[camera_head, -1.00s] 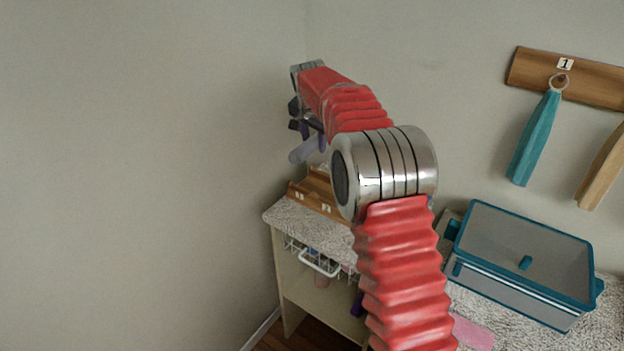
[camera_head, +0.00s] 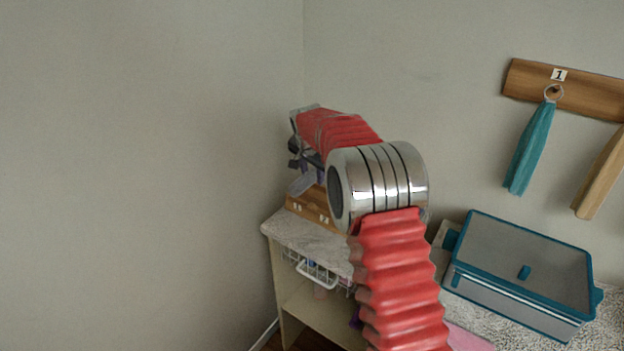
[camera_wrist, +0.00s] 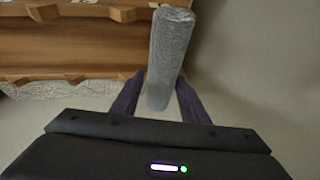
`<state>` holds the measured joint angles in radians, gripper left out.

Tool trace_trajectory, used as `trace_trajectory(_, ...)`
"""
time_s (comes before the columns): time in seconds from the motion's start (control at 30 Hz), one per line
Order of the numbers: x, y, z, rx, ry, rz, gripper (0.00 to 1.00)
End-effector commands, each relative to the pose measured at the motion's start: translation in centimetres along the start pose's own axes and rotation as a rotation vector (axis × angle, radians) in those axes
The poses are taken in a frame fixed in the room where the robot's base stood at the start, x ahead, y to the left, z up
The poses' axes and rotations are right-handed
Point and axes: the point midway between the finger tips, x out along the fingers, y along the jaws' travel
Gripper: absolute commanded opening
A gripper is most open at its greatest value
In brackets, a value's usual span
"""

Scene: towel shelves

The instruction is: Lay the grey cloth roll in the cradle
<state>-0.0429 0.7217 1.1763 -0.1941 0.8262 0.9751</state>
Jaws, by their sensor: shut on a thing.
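The grey cloth roll (camera_wrist: 168,58) is held between the dark purple fingers of my gripper (camera_wrist: 158,100) in the wrist view. It points away from the gripper, and its far end reaches the top of the picture. The wooden cradle (camera_wrist: 75,45) lies to the left of the roll there, with its right end close beside it. In the head view my gripper (camera_head: 297,165) and the roll (camera_head: 299,185) are at the cradle's (camera_head: 312,206) left end. I cannot tell whether roll and cradle touch. My red arm hides the cradle's right part.
The cradle stands on a speckled counter (camera_head: 290,233) by the wall corner. A wire basket (camera_head: 318,274) sits below the counter. A teal-rimmed bin (camera_head: 525,265) stands to the right. A teal cloth (camera_head: 528,150) hangs from a wooden wall rail (camera_head: 580,95).

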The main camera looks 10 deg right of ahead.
Motion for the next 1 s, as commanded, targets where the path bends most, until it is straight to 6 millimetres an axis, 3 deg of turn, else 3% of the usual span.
trace_trajectory(0.17, 1.7, 0.5, 0.7, 0.0, 0.0, 0.0, 0.15)
trace_trajectory(0.83, 2.6, 0.7, 1.0, 0.0, 0.0, 0.001, 0.15)
trace_trajectory(0.87, 2.6, 0.7, 1.0, 0.0, 0.0, 0.001, 0.41)
trace_trajectory(1.0, 2.6, 0.7, 1.0, 0.0, 0.0, 0.001, 0.51)
